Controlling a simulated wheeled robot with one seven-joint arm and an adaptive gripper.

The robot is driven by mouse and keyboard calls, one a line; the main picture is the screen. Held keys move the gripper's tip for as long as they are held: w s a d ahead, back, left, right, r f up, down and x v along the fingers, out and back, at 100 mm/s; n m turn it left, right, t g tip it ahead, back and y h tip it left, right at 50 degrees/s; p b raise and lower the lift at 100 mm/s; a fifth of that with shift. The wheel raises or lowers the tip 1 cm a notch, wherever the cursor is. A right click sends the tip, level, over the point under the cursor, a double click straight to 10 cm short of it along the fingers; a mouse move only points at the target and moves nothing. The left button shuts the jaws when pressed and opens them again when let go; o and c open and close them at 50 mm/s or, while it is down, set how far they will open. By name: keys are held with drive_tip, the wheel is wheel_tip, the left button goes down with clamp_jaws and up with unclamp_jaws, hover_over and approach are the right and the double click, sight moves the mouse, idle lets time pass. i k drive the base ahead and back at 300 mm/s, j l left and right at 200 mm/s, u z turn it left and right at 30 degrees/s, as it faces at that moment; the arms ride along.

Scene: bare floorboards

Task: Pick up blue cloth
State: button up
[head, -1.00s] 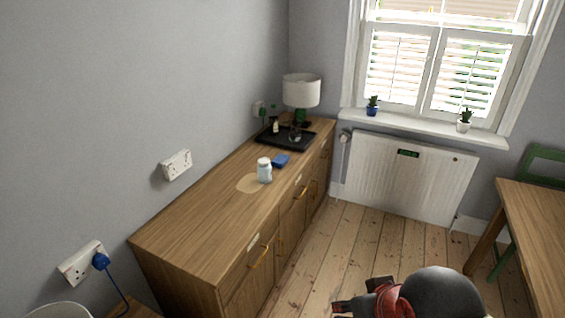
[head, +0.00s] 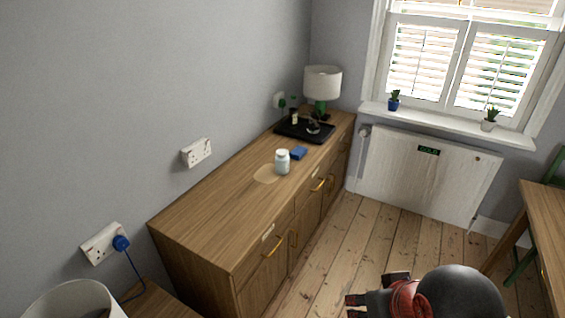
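A small folded blue cloth (head: 299,153) lies on top of the wooden sideboard (head: 207,222), between a white bottle and a black tray. My gripper (head: 356,301) shows at the bottom of the head view, low over the floor and to the right of the sideboard. It is well apart from the cloth. Two dark finger parts stand apart with a gap between them, and nothing shows in the gap.
The white bottle (head: 282,162) stands close in front of the cloth. The black tray (head: 305,131) with small items and a lamp (head: 322,84) are behind it. A wooden table (head: 546,222) is at the right. Floorboards (head: 350,240) between are clear.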

sight(298, 152)
drive_tip(key=i+l, duration=0.2)
drive_tip(key=i, duration=0.4)
drive_tip(key=i+l, duration=0.15)
drive_tip(key=i, duration=0.4)
drive_tip(key=i+l, duration=0.2)
drive_tip(key=i, duration=0.4)
drive_tip(key=i+l+z, duration=0.1)
drive_tip(key=i, duration=0.45)
drive_tip(key=i+l, duration=0.2)
drive_tip(key=i, duration=0.4)
